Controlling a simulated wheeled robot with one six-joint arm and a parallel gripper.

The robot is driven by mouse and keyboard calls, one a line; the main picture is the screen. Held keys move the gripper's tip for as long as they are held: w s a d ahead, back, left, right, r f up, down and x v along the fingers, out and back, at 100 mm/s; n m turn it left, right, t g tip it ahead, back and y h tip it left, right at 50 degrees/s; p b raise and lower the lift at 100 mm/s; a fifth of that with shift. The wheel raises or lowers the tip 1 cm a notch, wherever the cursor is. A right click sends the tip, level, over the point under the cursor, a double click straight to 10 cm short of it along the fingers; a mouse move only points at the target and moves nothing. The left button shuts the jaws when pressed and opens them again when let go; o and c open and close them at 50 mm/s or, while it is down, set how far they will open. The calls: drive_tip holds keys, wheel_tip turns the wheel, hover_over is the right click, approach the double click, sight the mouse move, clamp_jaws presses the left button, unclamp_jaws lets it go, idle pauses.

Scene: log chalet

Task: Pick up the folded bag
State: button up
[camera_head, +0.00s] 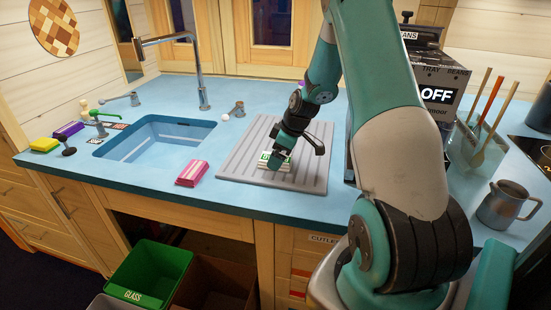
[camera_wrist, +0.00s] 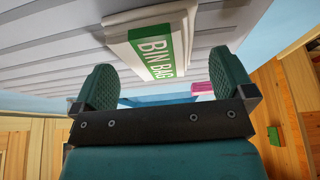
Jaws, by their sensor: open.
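The folded bag (camera_head: 283,162) is a small flat white pack with a green label. It lies on the grey ribbed draining board on the counter. In the wrist view the bag (camera_wrist: 152,45) shows its "BIN BAG" label, close beyond and between my two fingertips. My gripper (camera_head: 279,152) is right over the bag in the head view and partly hides it. In the wrist view my gripper (camera_wrist: 160,88) is open, with its two dark green pads apart and nothing shown clamped between them. I cannot tell whether a pad touches the bag.
The draining board (camera_head: 240,168) lies right of the blue sink (camera_head: 140,148). A pink pack (camera_head: 192,173) sits near the counter's front edge. A black machine (camera_head: 432,75), a utensil holder (camera_head: 468,150) and a metal jug (camera_head: 507,205) stand to the right. A green glass bin (camera_head: 150,275) is below.

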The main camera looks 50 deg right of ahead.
drive_tip(key=shift+w+a+f, duration=0.15)
drive_tip(key=shift+w+f, duration=0.05)
drive_tip(key=shift+f, duration=0.5)
drive_tip(key=c, duration=0.9)
